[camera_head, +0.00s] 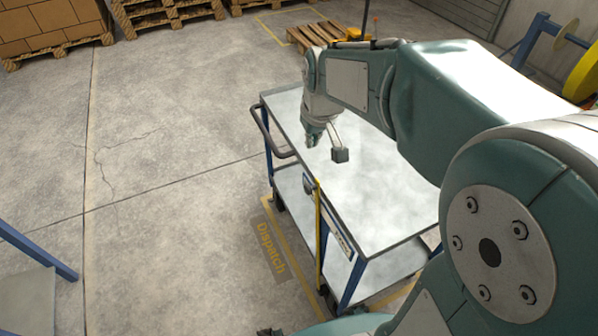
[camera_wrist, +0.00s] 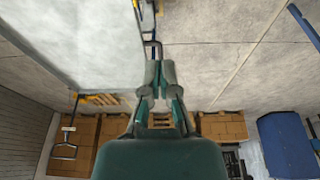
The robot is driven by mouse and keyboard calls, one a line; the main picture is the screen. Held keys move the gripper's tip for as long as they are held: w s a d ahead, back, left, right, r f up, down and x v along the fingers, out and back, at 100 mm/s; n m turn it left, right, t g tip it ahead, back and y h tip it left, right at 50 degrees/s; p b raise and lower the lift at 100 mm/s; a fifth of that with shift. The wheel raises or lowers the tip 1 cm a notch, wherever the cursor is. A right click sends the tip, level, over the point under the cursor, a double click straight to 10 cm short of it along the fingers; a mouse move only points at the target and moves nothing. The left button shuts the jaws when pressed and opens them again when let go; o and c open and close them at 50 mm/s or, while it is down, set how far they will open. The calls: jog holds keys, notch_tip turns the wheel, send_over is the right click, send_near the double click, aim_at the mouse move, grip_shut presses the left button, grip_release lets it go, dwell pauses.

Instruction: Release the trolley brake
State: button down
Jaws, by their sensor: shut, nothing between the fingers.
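The trolley (camera_head: 345,195) stands on the floor in the middle of the head view, with a grey top, a lower shelf and blue legs. A dark push handle (camera_head: 269,132) is at its left end. A tall yellow bar (camera_head: 319,240) runs down its near side, with a small dark piece (camera_head: 308,184) near its top; I cannot tell for certain that this is the brake. My gripper (camera_head: 312,140) is shut and empty above the trolley top near the handle end. In the wrist view the fingers (camera_wrist: 160,68) point towards a dark bar, with the trolley top (camera_wrist: 85,40) to the left.
Yellow floor lines and a "Dispatch" marking (camera_head: 271,248) lie beside the trolley. Boxes on pallets (camera_head: 50,28) stand at the back left. A blue-framed table (camera_head: 30,270) is at the lower left. The floor left of the trolley is clear.

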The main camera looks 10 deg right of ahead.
jog(key=w+f+n+g, duration=0.1)
jog(key=w+f+g, duration=0.1)
jog(key=w+f, duration=1.1)
notch_tip(320, 180, down, 5)
jog(key=shift+w+r+n+g, duration=0.1)
jog(key=shift+w+n+g, duration=0.2)
jog(key=shift+w+n, duration=0.1)
notch_tip(320, 180, down, 10)
jog(key=s, duration=0.2)
jog(key=s+r, duration=0.1)
jog(key=shift+s+d, duration=0.15)
jog(key=shift+d, duration=0.25)
